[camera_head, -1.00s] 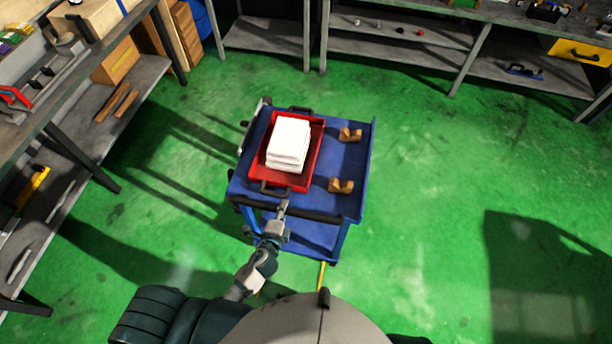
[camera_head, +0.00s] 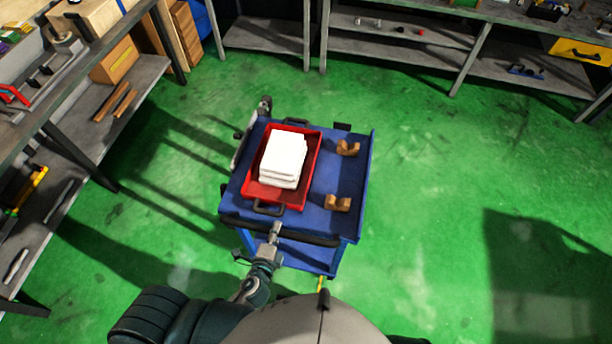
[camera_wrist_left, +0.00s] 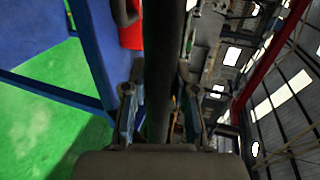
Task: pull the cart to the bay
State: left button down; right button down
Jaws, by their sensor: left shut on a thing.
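The blue cart (camera_head: 318,218) stands on the green floor in front of me. In the left wrist view the dark bar (camera_wrist_left: 160,70) runs between the two fingers (camera_wrist_left: 158,105), with the blue cart frame (camera_wrist_left: 90,45) at the left. My right gripper is not in view. No marked bay can be made out.
Two brown blocks (camera_head: 338,203) sit on the cart's right side. A grey-and-black fitting (camera_head: 262,106) is at its left edge. A workbench with shelves (camera_head: 75,110) stands at the left, and shelving (camera_head: 400,60) at the back. The floor (camera_head: 430,190) to the right is clear.

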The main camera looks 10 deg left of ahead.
pick_arm(q)
jog(key=s+f+b, duration=0.1)
jog(key=s+b, duration=0.6)
jog(key=s, duration=0.5)
jog(key=shift+b, duration=0.35)
jog(key=c, duration=1.2)
grip_release()
jog(key=shift+s+r, duration=0.1)
jog(key=shift+s, duration=0.05)
jog(key=shift+c, duration=0.2)
jog(key=o, duration=0.4)
jog(key=shift+r, duration=0.15)
jog(key=shift+o, duration=0.6)
jog(key=shift+w+d+r, duration=0.15)
jog(key=shift+w, duration=0.05)
